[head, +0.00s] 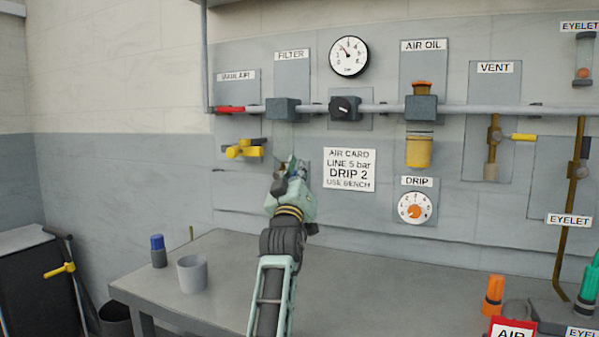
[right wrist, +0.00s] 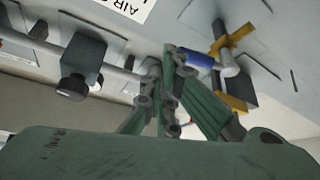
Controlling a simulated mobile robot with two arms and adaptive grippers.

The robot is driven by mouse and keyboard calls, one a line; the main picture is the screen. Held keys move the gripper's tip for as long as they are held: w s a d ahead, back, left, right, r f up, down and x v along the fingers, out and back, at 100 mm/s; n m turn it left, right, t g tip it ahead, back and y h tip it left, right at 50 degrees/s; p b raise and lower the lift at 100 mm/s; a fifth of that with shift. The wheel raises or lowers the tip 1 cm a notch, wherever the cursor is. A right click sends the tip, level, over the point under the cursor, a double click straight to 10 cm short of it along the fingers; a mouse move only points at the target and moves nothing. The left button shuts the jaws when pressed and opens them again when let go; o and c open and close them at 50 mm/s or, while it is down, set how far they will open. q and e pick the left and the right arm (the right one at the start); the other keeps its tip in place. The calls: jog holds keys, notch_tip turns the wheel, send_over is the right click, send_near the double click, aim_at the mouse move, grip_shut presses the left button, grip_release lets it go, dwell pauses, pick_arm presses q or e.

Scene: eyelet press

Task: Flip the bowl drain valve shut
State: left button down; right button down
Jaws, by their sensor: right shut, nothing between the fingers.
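My right gripper (head: 291,166) is raised in front of the panel, below the grey filter block (head: 283,109). Its fingers are shut and empty. In the right wrist view its fingertips (right wrist: 172,52) are close beside a short blue handle (right wrist: 198,60) with a pale end, which seems to be the bowl drain valve's lever. I cannot tell whether they touch it. In the head view the gripper covers most of the area under the filter, so the valve's body and setting are hidden. My left gripper is not in view.
Left of the gripper is a yellow valve (head: 243,150) under the main air label. A dark regulator knob (head: 344,106) and the card (head: 349,169) are to its right. The bench (head: 220,250) below holds a grey cup (head: 191,274) and a blue-capped bottle (head: 158,251).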

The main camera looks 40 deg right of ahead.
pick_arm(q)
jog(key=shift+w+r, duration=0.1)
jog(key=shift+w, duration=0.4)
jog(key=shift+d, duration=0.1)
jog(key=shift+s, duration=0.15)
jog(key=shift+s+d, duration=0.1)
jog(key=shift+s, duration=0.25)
